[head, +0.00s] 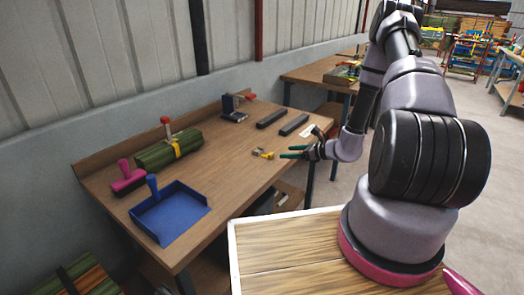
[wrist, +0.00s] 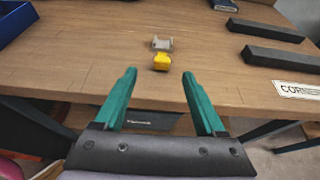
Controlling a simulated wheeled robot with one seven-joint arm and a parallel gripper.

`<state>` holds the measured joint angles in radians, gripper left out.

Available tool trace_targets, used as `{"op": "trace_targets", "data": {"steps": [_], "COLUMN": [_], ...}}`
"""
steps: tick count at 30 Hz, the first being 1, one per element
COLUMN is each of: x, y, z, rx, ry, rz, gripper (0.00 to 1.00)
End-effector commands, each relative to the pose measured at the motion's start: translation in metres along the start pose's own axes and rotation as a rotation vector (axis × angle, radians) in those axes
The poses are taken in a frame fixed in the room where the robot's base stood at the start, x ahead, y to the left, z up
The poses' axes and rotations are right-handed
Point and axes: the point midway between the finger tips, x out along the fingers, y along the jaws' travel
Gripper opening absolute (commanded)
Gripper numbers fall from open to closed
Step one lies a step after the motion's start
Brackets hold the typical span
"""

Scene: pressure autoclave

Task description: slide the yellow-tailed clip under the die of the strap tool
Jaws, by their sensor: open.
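The clip is a small grey metal piece (wrist: 162,43) with a yellow tail (wrist: 161,62), lying on the workbench near its front edge. In the head view the yellow-tailed clip (head: 262,153) sits just left of my gripper (head: 291,152). My gripper, with green fingers, is open and empty, and in the wrist view its fingertips (wrist: 157,88) are spread apart, with the clip beyond them and between their lines. A tool with a red handle (head: 168,127) stands on a green strapped bundle (head: 168,149). Another red-handled tool on a dark base (head: 235,108) stands at the back; I cannot tell which is the strap tool.
Two dark bars (head: 271,118) (head: 294,125) and a white label (head: 308,130) lie toward the right. The bench middle is clear.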

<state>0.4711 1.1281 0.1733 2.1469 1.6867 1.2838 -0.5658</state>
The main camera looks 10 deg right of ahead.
Motion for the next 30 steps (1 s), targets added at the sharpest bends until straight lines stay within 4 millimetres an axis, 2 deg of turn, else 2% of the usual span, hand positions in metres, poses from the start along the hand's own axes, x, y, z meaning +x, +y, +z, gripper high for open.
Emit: {"op": "trace_targets", "data": {"steps": [3,10,17,24,30], "x": [0.010,0.046,0.064,0.099,0.109], "y": [-0.001,-0.001,-0.001,-0.003,-0.004], "z": [-0.006,-0.006,-0.006,-0.008,-0.007], "rx": [0.014,0.013,0.013,0.012,0.012], "ry": [0.001,0.001,0.002,0.002,0.002], "rz": [-0.010,-0.009,-0.009,-0.009,-0.011], "gripper": [0.72,0.72,0.72,0.72,0.72]}}
